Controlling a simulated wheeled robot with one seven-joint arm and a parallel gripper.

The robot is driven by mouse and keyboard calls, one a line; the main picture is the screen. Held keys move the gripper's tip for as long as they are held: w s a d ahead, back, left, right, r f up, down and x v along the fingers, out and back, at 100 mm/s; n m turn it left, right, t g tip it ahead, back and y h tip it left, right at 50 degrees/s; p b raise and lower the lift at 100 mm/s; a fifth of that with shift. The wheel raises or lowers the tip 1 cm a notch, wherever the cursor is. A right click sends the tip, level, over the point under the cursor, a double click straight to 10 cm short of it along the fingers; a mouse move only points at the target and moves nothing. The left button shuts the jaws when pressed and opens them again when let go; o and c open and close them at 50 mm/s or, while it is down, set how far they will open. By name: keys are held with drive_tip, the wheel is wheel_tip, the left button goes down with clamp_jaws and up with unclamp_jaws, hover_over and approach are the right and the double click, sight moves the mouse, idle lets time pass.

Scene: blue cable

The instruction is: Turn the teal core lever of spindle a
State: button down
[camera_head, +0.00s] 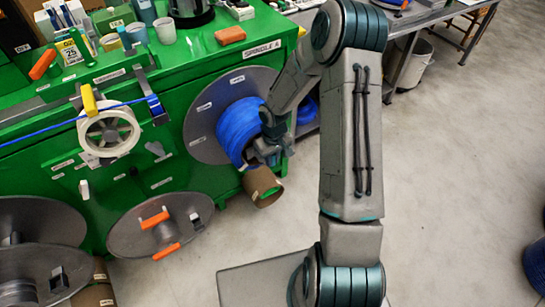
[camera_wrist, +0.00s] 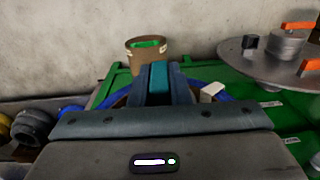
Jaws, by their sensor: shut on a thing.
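Spindle a is the grey flanged disc (camera_head: 200,128) with a coil of blue cable (camera_head: 237,130) on the green machine's front, under a "SPINDLE A" label. My gripper (camera_head: 268,155) is at the face of the coil, near its centre. In the wrist view my gripper (camera_wrist: 158,84) is shut on a teal piece, which I take to be the teal core lever (camera_wrist: 159,78), between the dark fingers. Blue cable (camera_wrist: 208,89) shows behind the fingers. In the head view the lever is hidden by my gripper and wrist.
A cardboard tube (camera_head: 262,187) is just below the spindle; it also shows in the wrist view (camera_wrist: 147,50). A grey disc with orange handles (camera_head: 162,224) sits lower left. A white wheel (camera_head: 108,131) guides the cable. The floor at right is mostly clear.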

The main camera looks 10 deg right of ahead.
drive_tip(key=shift+d+r+y+p, duration=0.15)
drive_tip(key=shift+r+y+p, duration=0.1)
drive_tip(key=shift+y+p, duration=0.8)
drive_tip(key=shift+w+f+g+y+p, duration=0.1)
drive_tip(key=shift+g+y+p, duration=0.35)
drive_tip(key=shift+p, duration=0.35)
drive_tip(key=shift+w+d+f+g+y, duration=0.1)
drive_tip(key=shift+f+g+y, duration=0.15)
drive_tip(key=shift+y, duration=0.65)
drive_tip(key=y, duration=0.1)
drive_tip(key=y+b, duration=0.1)
drive_tip(key=shift+d+f+g+y, duration=0.1)
drive_tip(key=shift+f+g+y, duration=0.1)
drive_tip(key=shift+g+y, duration=0.15)
drive_tip(key=y+b, duration=0.1)
drive_tip(key=b, duration=0.1)
drive_tip(key=g+y+b, duration=0.1)
drive_tip(key=y+b, duration=0.1)
drive_tip(key=g+y+b, duration=0.1)
drive_tip(key=y, duration=0.1)
drive_tip(key=shift+d+f+b, duration=0.1)
drive_tip(key=shift+f+b, duration=0.2)
drive_tip(key=shift+b, duration=0.1)
drive_tip(key=g+y+b, duration=0.1)
drive_tip(key=y+b, duration=0.2)
drive_tip(key=shift+b, duration=0.35)
drive_tip(key=shift+y+b, duration=0.35)
drive_tip(key=shift+y, duration=0.1)
drive_tip(key=shift+r+y, duration=0.15)
drive_tip(key=shift+y, duration=0.15)
